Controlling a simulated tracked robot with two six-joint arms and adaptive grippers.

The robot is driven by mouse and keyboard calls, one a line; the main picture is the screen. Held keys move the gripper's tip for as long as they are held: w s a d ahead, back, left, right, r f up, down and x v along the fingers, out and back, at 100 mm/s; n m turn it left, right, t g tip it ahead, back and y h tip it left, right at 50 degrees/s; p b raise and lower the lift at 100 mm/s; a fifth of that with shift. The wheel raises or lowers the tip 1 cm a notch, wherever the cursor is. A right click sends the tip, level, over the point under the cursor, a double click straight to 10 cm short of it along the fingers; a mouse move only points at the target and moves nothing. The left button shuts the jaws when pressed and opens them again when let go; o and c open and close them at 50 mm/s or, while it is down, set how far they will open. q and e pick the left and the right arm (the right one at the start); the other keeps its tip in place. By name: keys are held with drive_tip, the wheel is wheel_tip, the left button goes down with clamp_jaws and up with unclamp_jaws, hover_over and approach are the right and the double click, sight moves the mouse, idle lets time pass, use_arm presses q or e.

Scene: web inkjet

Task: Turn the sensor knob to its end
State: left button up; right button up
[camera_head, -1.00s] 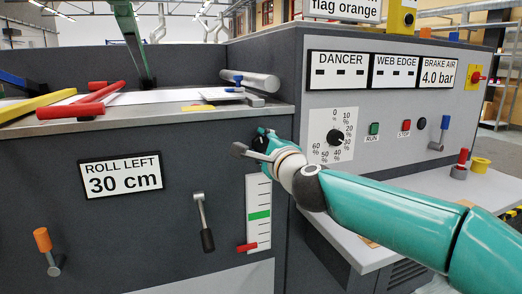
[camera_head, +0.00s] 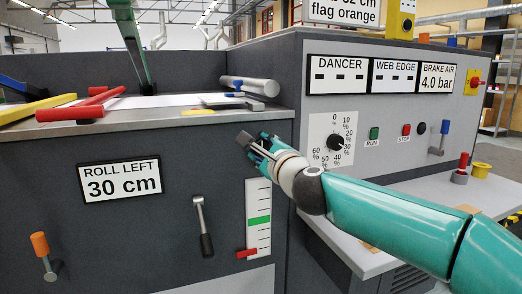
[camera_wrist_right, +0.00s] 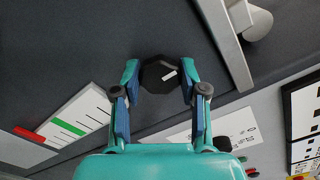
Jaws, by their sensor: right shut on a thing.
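A black faceted knob with a short white mark (camera_wrist_right: 152,80) sits on the dark front panel, between my right gripper's fingertips in the right wrist view. My right gripper (camera_wrist_right: 160,88) is shut on it, one finger on each side. In the head view my right gripper (camera_head: 254,145) is at the dark panel just above the scale strip, and the fingers mostly cover the knob. The white mark points to the right in the wrist view. No label for this knob is readable. My left gripper is not in view.
Right of the gripper, a percent dial (camera_head: 335,142) with its own black knob is on the grey panel. The scale strip (camera_head: 258,205) is just below. A ratchet-like handle (camera_head: 203,225) hangs to the left.

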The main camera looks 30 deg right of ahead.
drive_tip(key=o, duration=1.1)
drive_tip(key=shift+f, duration=0.3)
drive_tip(key=shift+o, duration=0.2)
drive_tip(key=shift+r, duration=0.1)
drive_tip(key=v, duration=1.2)
